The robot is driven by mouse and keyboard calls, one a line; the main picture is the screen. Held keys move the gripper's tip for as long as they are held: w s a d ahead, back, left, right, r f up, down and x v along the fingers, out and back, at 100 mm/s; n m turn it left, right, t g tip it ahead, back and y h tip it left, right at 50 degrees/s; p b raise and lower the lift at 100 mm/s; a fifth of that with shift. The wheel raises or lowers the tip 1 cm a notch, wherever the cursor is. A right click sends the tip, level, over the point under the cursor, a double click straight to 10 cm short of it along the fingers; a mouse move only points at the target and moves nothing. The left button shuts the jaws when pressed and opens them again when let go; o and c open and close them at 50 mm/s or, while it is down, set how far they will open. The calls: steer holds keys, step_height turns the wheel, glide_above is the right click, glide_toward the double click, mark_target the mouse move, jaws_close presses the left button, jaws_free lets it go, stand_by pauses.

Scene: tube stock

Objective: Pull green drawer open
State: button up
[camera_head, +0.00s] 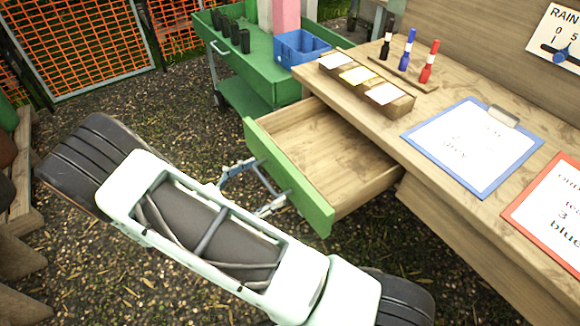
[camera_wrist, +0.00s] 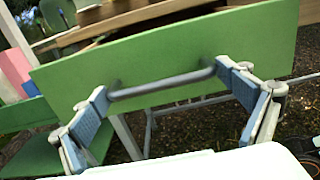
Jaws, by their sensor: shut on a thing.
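The green drawer (camera_head: 300,192) stands well out from the wooden bench (camera_head: 425,98), and its bare wooden inside shows empty in the head view. Its green front also fills much of the wrist view (camera_wrist: 160,50). A grey bar handle (camera_wrist: 160,86) runs across that front. My gripper (camera_head: 256,184) is at the front's outer face, with one blue-padded finger at each end of the handle. In the wrist view the fingers press on the handle's two ends, shut on it lengthwise.
A green cart (camera_head: 262,80) with a blue bin (camera_head: 300,46) and black pots stands beyond the drawer. Open gravelly ground surrounds my arm.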

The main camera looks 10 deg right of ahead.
steer(key=shift+v, duration=1.85)
steer(key=shift+f, duration=0.1)
steer(key=o, duration=1.4)
steer(key=v, duration=1.2)
